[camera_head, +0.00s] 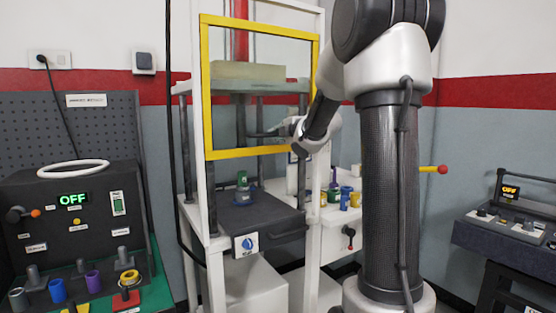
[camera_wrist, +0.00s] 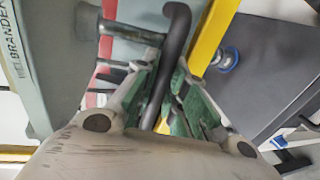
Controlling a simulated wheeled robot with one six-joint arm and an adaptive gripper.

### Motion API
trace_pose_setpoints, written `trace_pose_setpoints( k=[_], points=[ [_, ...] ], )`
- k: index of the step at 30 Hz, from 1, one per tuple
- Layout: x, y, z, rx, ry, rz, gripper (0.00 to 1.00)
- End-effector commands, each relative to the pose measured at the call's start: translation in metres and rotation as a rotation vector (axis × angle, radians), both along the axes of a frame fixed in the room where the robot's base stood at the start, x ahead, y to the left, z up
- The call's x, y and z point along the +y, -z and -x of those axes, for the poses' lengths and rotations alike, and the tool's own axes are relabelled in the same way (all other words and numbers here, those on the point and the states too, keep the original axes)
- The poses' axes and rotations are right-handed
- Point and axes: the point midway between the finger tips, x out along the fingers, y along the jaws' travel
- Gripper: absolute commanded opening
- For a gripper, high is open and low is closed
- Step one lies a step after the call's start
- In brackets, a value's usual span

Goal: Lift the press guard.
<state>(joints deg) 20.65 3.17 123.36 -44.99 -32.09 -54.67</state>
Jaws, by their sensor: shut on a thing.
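The press guard (camera_head: 208,90) is a yellow rectangular frame on the white press in the head view. Its lower yellow bar (camera_head: 250,153) is well above the dark press bed (camera_head: 250,220), with an open gap between. My gripper (camera_head: 272,132) is in front of the guard, a little above that bar. In the wrist view, the green-padded fingers of my gripper (camera_wrist: 165,88) are shut around a dark bent handle (camera_wrist: 178,35). A yellow bar (camera_wrist: 212,38) of the guard runs beside the handle. Where the handle joins the guard is not clear.
A blue and green part (camera_head: 243,192) sits on the press bed. Several coloured parts (camera_head: 345,198) stand on a white side table. A control panel (camera_head: 75,215) reading OFF is at left, with a red-based fixture (camera_head: 126,298). Another OFF-display bench (camera_head: 510,205) is at right.

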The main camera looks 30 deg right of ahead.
Motion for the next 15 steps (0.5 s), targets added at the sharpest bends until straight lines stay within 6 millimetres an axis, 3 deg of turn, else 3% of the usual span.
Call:
trace_pose_setpoints(
  k=[1, 6, 15],
  points=[
    [0.0, -0.013, 0.0, -0.004, 0.002, 0.002, 0.0],
    [-0.001, -0.038, 0.0, -0.002, 0.001, 0.002, 0.0],
    [0.0, -0.053, 0.0, -0.001, -0.001, 0.0, 0.0]
  ],
)
